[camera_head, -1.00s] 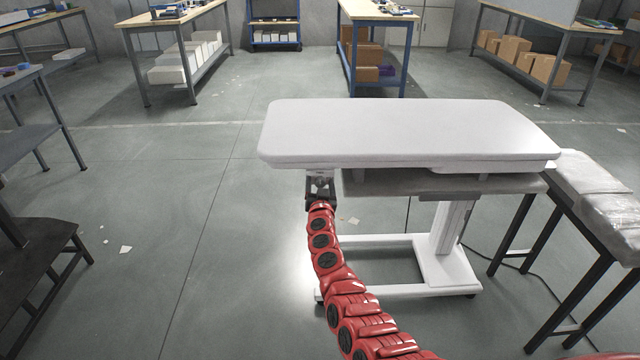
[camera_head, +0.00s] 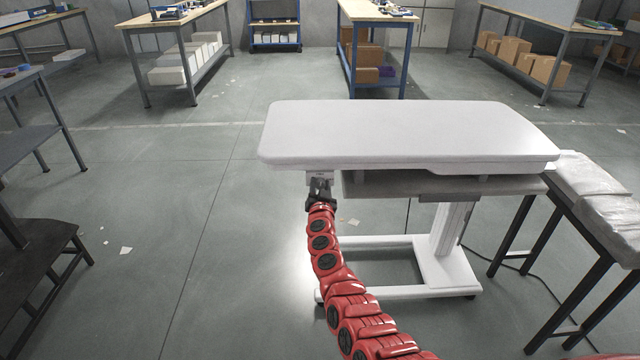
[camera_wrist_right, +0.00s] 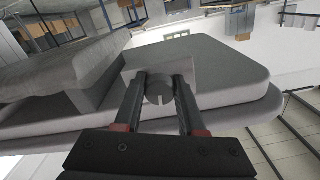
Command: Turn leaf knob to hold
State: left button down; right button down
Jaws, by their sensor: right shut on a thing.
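The white lift table (camera_head: 400,130) stands in front of me. My right gripper (camera_head: 320,184) is under its front left corner, at a small pale block (camera_head: 313,176) below the top. In the right wrist view, a round grey knob (camera_wrist_right: 158,94) with a dark slot sits at that block (camera_wrist_right: 188,63). The two fingers of my right gripper (camera_wrist_right: 159,82) are on either side of the knob and shut on it. In the head view the gripper hides the knob. My left gripper is out of view.
A grey shelf (camera_head: 390,184) sits under the tabletop. A dark-legged stand (camera_head: 570,212) with wrapped packages (camera_head: 605,220) is close on the right. A dark bench (camera_head: 35,255) stands at the left. The floor left of the table is clear except for paper scraps.

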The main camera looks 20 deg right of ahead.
jog(key=m, duration=0.3)
jog(key=shift+r, duration=0.1)
jog(key=m, duration=0.7)
jog(key=shift+m, duration=0.4)
jog(key=shift+m+b, duration=0.4)
jog(key=shift+m, duration=1.5)
jog(key=c, duration=0.5)
grip_release()
jog(key=shift+a, duration=0.1)
